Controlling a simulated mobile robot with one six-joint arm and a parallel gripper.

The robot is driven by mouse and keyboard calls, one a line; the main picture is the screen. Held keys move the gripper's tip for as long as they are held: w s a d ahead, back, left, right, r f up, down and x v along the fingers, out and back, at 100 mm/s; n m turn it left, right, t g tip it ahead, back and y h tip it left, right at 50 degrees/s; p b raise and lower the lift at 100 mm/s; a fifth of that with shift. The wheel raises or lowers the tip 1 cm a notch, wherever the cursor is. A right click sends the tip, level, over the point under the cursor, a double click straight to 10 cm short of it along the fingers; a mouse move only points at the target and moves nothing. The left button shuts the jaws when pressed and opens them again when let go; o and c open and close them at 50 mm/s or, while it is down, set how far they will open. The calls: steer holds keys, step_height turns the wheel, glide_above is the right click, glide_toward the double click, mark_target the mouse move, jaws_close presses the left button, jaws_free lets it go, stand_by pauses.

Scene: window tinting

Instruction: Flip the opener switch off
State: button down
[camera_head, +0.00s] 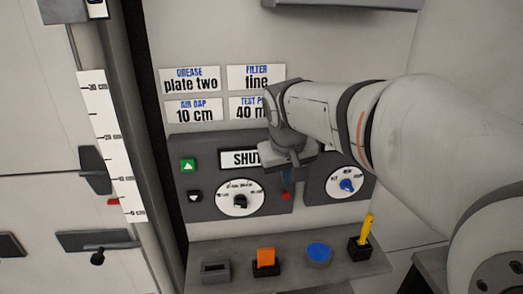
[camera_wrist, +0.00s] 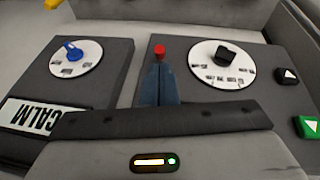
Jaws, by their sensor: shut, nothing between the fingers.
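A dark control panel (camera_head: 222,174) carries a display reading "SHUT", partly covered by my arm in the head view. Below it sits a white dial with a black knob (camera_head: 240,201), also in the wrist view (camera_wrist: 226,54). A small red control (camera_head: 286,196) is at the panel's lower right; it shows in the wrist view (camera_wrist: 160,50). None of these is legibly marked as the opener switch. My gripper (camera_head: 288,186) is shut and empty, its blue fingertips (camera_wrist: 160,68) right by the red control. I cannot tell whether they touch it.
A green up button (camera_head: 188,166) and a black down button (camera_head: 195,196) are left of the dial. A second panel with a blue knob (camera_head: 347,185) stands to the right. The shelf below holds an orange block (camera_head: 265,257), a blue disc (camera_head: 318,252) and a yellow-handled tool (camera_head: 367,231).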

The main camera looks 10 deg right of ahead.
mark_target(284, 191)
steer(key=shift+w+a+r, duration=0.25)
steer(key=shift+w+r, duration=0.85)
steer(key=shift+w, duration=0.15)
steer(key=shift+f, duration=0.1)
steer(key=p+x, duration=0.1)
steer(key=x, duration=0.9)
steer(key=shift+w+d, duration=0.1)
